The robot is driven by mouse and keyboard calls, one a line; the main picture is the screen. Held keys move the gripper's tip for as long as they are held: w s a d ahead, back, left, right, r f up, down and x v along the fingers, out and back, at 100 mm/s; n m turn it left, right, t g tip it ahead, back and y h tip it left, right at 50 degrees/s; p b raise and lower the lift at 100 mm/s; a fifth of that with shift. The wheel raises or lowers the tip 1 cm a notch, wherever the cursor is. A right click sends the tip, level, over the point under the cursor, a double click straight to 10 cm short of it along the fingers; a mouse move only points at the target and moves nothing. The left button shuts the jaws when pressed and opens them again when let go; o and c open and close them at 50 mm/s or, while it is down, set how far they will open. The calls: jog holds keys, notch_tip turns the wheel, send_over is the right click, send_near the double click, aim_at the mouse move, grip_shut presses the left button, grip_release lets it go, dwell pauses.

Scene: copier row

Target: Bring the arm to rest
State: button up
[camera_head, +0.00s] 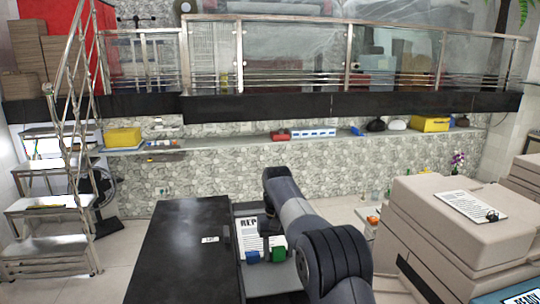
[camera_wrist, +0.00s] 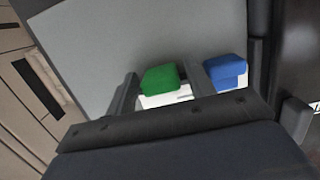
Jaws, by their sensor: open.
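My arm reaches in from the lower right in the head view and bends down to my gripper (camera_head: 266,255). Its fingertips, one blue and one green, stand apart with nothing visible held between them. A white printed sheet headed "REP" (camera_head: 247,231) lies on a grey surface (camera_head: 280,282) beside and behind the gripper, partly hidden by the arm. In the wrist view my gripper (camera_wrist: 193,78) is open over the grey surface (camera_wrist: 150,35), with a bit of white paper behind the tips. I cannot tell whether the tips touch the sheet.
A black counter (camera_head: 180,255) with a small white label (camera_head: 210,239) is left of the gripper. Beige copiers (camera_head: 455,225) stand close on the right, one bearing a clipboard (camera_head: 470,205). Metal stairs (camera_head: 50,225) and a long shelf (camera_head: 225,143) are farther back.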

aim_at(287, 285)
jog(key=shift+s+f, duration=0.15)
jog(key=shift+f, duration=0.45)
jog(key=s, duration=0.3)
jog(key=s+d, duration=0.1)
jog(key=s, duration=0.2)
jog(key=shift+s+d, duration=0.2)
jog(key=shift+s+d+b, duration=0.1)
jog(key=shift+s+b, duration=0.35)
jog(key=shift+s, duration=0.15)
jog(key=shift+s+d, duration=0.1)
jog(key=shift+s, duration=0.25)
jog(key=shift+r, duration=0.1)
